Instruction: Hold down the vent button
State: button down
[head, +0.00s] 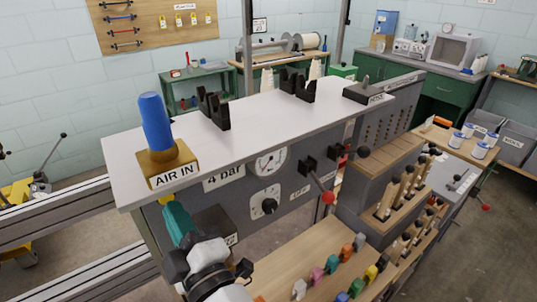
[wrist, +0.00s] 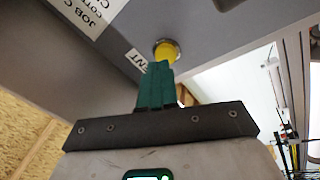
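The vent button is a round yellow button (wrist: 166,50) in a metal ring on the grey machine face in the wrist view. A partly hidden label (wrist: 136,58) beside it shows "ENT". My gripper (wrist: 160,66) has its teal fingers together with nothing between them. The fingertips overlap the button's lower edge in that view; I cannot tell whether they touch it. In the head view, a bit of the yellow button (head: 166,199) shows under the AIN IN-side corner block marked "AIR IN" (head: 168,165), just above my gripper (head: 174,210).
A blue cylinder (head: 155,122) stands on the brass block. A dial (head: 265,201) and pressure gauge (head: 271,160) sit on the machine front, right of my gripper. A red-knobbed lever (head: 327,197) sticks out further right. A wooden shelf with coloured pegs (head: 317,272) lies below.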

jog(key=shift+r+p+v, duration=0.1)
jog(key=shift+r+v, duration=0.1)
jog(key=shift+v, duration=0.55)
jog(key=shift+r+p+v, duration=0.1)
jog(key=shift+r+v, duration=0.05)
jog(key=shift+v, duration=0.65)
jog(key=shift+r+p+v, duration=0.1)
jog(key=shift+r+v, duration=0.1)
jog(key=shift+v, duration=0.55)
jog(key=shift+s+d, duration=0.1)
